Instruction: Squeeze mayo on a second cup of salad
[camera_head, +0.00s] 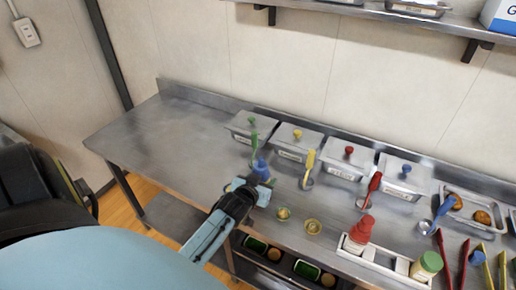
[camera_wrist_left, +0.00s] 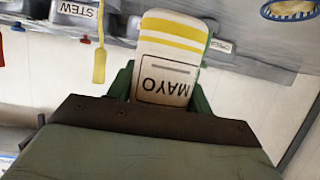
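My left gripper (camera_head: 248,190) is over the front part of the steel counter, left of two small cups. In the left wrist view its green fingers (camera_wrist_left: 168,95) are closed on both sides of a white mayo bottle (camera_wrist_left: 168,60) with yellow stripes. The MAYO label reads upside down in that view. In the head view the gripper mostly hides the bottle. The left cup (camera_head: 284,213) and the right cup (camera_head: 313,226) stand upright on the counter; their contents are too small to tell. My right gripper is not in view.
Lidded steel bins (camera_head: 294,142) line the back of the counter (camera_head: 160,130), with coloured utensils in front. The counter's left side is clear.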

